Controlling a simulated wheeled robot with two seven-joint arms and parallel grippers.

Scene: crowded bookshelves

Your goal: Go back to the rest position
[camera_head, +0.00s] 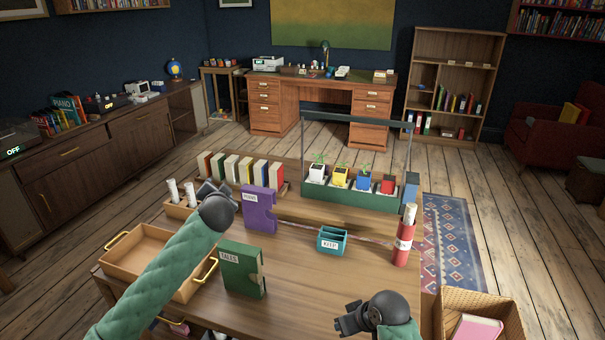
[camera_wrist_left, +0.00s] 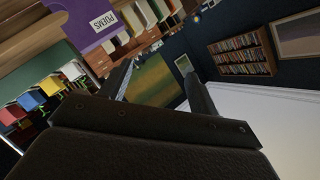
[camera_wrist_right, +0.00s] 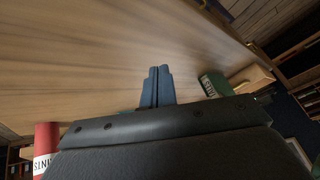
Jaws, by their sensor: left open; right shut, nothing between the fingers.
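My left gripper (camera_head: 213,192) is raised over the left part of the table, in front of the row of books and beside the purple POEMS book. In the left wrist view its fingers (camera_wrist_left: 160,85) are spread apart with nothing between them. My right gripper (camera_head: 350,322) is low at the table's front edge, right of the middle. In the right wrist view its fingers (camera_wrist_right: 157,85) are together and hold nothing, with bare wood beyond them.
The purple POEMS book (camera_head: 259,209) and green TALES book (camera_head: 241,269) stand upright on the table (camera_head: 310,285). A teal KEEP box (camera_head: 332,239), red cylinder (camera_head: 403,246), wooden tray (camera_head: 135,245) and green planter (camera_head: 352,196) are also there. A wicker basket (camera_head: 486,298) stands right.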

